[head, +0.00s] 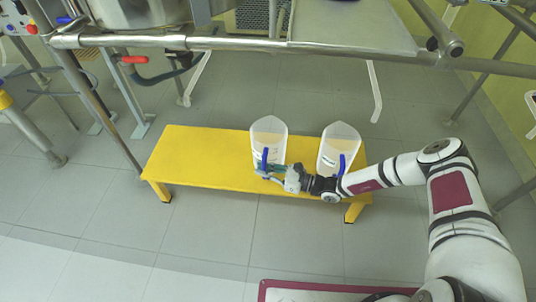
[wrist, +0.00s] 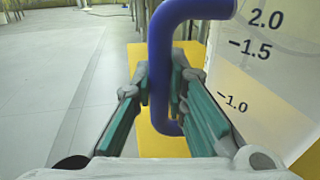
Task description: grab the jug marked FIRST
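Two clear white jugs with blue handles stand upright on a yellow bench (head: 205,160), a left jug (head: 268,137) and a right jug (head: 337,148). I cannot read a FIRST mark on either. My gripper (head: 268,172) is at the left jug's front, at its handle. In the wrist view the blue handle (wrist: 161,70) runs upright between my two fingers (wrist: 160,85). They lie close against both its sides and look shut on it. The left jug's wall (wrist: 275,70) is at the right, with scale marks 2.0, 1.5 and 1.0.
A metal frame rail (head: 230,43) crosses above and behind the bench, with a vessel (head: 135,12) at the upper left. The left part of the bench is bare. The tiled floor (head: 110,235) in front is clear. My arm reaches in from the right, past the right jug's front.

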